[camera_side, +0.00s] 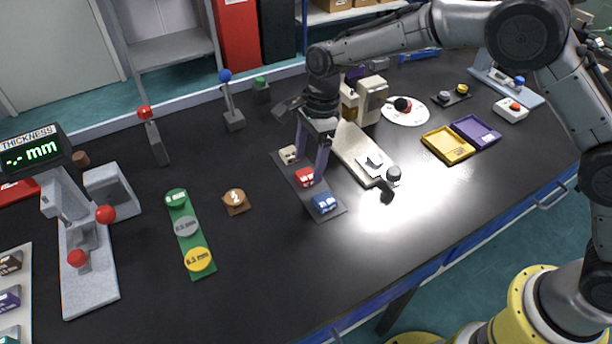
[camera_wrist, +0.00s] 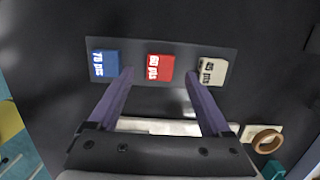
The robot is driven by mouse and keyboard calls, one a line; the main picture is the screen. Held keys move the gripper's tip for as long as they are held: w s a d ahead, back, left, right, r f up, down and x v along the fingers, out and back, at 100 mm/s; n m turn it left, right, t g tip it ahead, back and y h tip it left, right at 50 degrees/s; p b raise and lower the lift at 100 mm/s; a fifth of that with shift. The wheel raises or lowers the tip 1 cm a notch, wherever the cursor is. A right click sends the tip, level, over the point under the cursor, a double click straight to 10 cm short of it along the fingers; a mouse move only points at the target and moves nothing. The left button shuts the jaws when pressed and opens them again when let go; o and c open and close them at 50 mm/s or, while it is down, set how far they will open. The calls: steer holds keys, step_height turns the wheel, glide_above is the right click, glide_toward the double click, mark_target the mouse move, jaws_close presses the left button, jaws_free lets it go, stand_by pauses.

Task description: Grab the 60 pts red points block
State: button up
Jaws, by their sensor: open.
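The red 60 pts block (camera_wrist: 160,68) sits in the middle of a dark grey strip (camera_wrist: 135,46), between a blue block (camera_wrist: 105,63) and a cream block (camera_wrist: 213,71). In the side view the red block (camera_side: 305,177) also shows in the middle of the strip (camera_side: 335,212), between the cream block (camera_side: 288,155) and the blue block (camera_side: 325,204). My gripper (camera_wrist: 158,78) is open and empty. Its two purple fingers point down at the strip, with the red block between their lines in the wrist view. I cannot tell the exact height of the fingertips (camera_side: 312,165).
A cream device with a flat base (camera_side: 350,145) stands just right of the strip. A brown block marked 2 (camera_side: 235,201) and a green strip with round pieces (camera_side: 205,262) lie to the left. The dark table is bare in front of the strip.

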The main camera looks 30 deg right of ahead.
mark_target(306, 177)
steer(key=shift+a+f, duration=0.15)
steer(key=shift+f, duration=0.6)
steer(key=shift+a+f, duration=0.1)
steer(key=shift+f, duration=0.6)
steer(key=shift+c, duration=0.3)
jaws_close()
steer(key=shift+r, duration=0.1)
